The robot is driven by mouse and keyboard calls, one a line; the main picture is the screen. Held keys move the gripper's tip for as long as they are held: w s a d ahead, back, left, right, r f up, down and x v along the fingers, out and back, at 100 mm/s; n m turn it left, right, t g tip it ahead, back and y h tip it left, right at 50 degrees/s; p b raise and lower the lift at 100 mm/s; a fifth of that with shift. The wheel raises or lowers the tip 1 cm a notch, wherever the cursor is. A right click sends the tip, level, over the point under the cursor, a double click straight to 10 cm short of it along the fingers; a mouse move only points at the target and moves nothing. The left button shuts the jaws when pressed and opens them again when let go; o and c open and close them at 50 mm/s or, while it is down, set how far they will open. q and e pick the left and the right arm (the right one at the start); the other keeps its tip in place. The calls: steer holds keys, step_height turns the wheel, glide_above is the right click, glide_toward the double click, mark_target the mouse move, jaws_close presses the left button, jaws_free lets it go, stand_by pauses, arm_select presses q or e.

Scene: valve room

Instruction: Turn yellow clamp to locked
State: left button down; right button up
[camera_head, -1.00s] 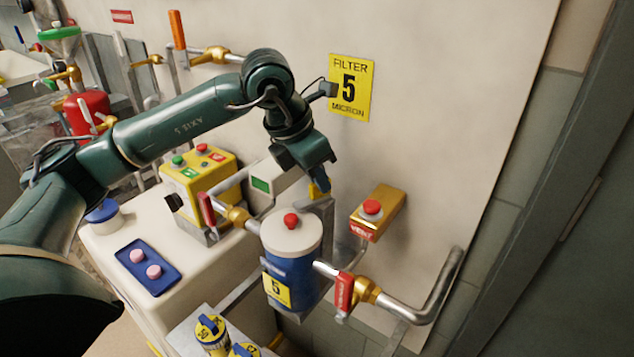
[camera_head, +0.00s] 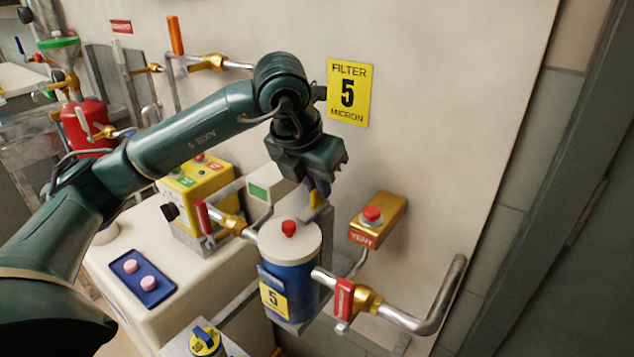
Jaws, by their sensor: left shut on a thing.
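The yellow clamp (camera_head: 316,199) shows as a small yellow piece behind the white lid of the blue filter housing (camera_head: 290,262). Most of it is hidden by my gripper and the housing. My left gripper (camera_head: 319,187) comes down from above, behind the lid, and is shut on the clamp. Its fingertips are partly hidden, and I cannot read the clamp's exact angle. The lid has a red knob (camera_head: 289,228) on top. My right gripper is not in view.
Red-handled valves (camera_head: 344,299) flank the housing on its pipes. A brass vent box (camera_head: 377,220) with a red button is on the wall to the right. A yellow control box (camera_head: 197,195) and blue button panel (camera_head: 143,278) stand left. A yellow-blue cartridge (camera_head: 205,341) is in front.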

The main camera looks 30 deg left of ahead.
arm_select(q)
steer(key=c, duration=1.5)
jaws_free()
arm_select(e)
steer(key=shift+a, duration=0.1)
arm_select(q)
steer(key=shift+r, duration=0.1)
steer(key=p+v, duration=0.1)
steer(key=v, duration=1.2)
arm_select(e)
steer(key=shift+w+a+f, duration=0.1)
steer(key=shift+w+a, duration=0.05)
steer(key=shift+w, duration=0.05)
